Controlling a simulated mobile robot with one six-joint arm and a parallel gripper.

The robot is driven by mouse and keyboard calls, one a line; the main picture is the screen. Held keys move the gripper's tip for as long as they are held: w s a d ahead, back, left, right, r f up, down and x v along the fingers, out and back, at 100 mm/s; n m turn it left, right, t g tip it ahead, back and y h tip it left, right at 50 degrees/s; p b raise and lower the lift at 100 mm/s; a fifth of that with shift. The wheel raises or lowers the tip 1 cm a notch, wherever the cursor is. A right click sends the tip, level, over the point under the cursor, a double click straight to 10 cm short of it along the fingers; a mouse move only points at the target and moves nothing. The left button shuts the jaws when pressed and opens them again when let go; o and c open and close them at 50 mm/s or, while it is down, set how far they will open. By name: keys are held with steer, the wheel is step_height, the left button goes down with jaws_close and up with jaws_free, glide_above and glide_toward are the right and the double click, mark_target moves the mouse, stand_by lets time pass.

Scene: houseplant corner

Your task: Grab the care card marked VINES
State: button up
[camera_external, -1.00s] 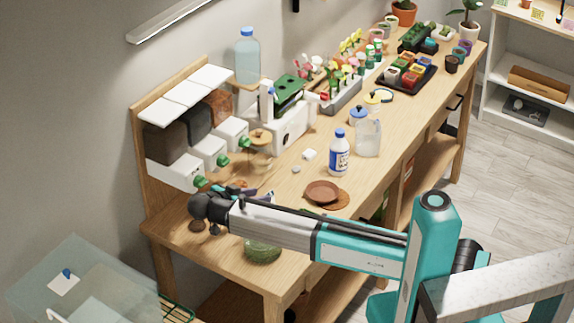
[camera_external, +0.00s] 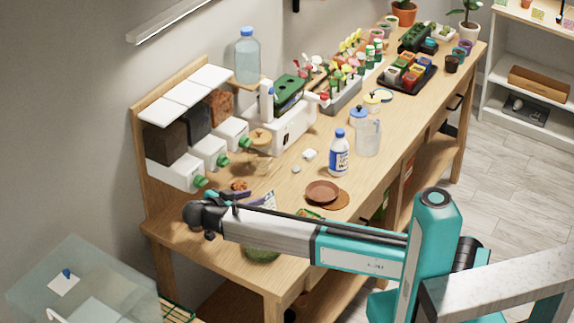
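No card that I can read as VINES shows in this view; any lettering is too small. Small coloured cards (camera_external: 538,14) sit on the white shelf at the far right, their words unreadable. A pale printed item (camera_external: 266,201) shows just behind my arm, partly hidden.
White dispensers (camera_external: 176,173) stand at the bench's left end. A brown saucer (camera_external: 322,192), a white-and-blue bottle (camera_external: 339,155) and a clear jug (camera_external: 368,135) stand right of them. A green bowl (camera_external: 262,254) lies partly under my arm. A clear bin (camera_external: 80,290) is at lower left.

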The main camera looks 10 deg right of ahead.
mark_target(273, 194)
steer(key=shift+p+x, duration=0.75)
steer(key=shift+x, duration=2.2)
steer(key=shift+p+x, duration=1.05)
steer(key=shift+x, duration=0.2)
steer(key=shift+f+p+x, duration=0.2)
steer(key=shift+p+x, duration=0.3)
steer(key=shift+x, duration=0.85)
steer(key=shift+s, duration=0.15)
jaws_close()
